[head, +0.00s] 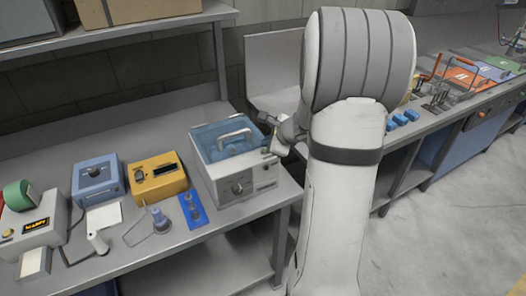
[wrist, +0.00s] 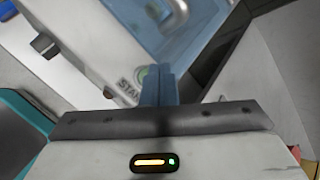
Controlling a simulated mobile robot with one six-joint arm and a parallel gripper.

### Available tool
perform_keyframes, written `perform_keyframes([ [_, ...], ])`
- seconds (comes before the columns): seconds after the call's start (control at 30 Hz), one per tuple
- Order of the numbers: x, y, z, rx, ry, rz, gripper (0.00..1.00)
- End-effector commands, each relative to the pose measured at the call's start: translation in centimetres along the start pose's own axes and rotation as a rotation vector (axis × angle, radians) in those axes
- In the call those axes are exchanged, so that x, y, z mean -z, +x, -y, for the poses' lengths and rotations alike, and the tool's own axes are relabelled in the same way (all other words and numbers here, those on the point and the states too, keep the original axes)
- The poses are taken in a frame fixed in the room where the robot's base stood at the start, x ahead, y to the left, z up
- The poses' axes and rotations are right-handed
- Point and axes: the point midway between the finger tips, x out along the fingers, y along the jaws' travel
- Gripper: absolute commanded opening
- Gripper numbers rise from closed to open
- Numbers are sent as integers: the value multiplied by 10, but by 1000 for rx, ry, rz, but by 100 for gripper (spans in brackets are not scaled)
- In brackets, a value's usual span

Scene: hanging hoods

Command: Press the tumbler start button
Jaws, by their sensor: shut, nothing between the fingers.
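The tumbler (head: 240,181) is a pale grey box with a clear blue lid and a handle, standing on the grey bench. In the wrist view its front face shows a green start button (wrist: 141,72) beside printed "START" lettering. My gripper (head: 268,149) is at the tumbler's right side in the head view. In the wrist view my gripper (wrist: 157,72) has its blue-grey fingers together, with the tips right beside the button and partly covering it. I cannot tell whether they touch it. The button is not clear in the head view.
Left of the tumbler on the bench (head: 174,262) are a yellow device (head: 157,190), a blue box (head: 98,194), a blue strip (head: 193,222) and a grey device with a lit display (head: 35,228). A second bench with coloured panels (head: 482,70) stands at right. My arm hides the middle.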

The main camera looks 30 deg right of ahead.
Motion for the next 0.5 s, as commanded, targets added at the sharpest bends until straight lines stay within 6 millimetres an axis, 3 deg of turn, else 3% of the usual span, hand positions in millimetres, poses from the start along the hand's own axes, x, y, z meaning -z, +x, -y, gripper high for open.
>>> perform_keyframes([
  [0.5, 2, 3, -2, 0, -1, 0, 0],
])
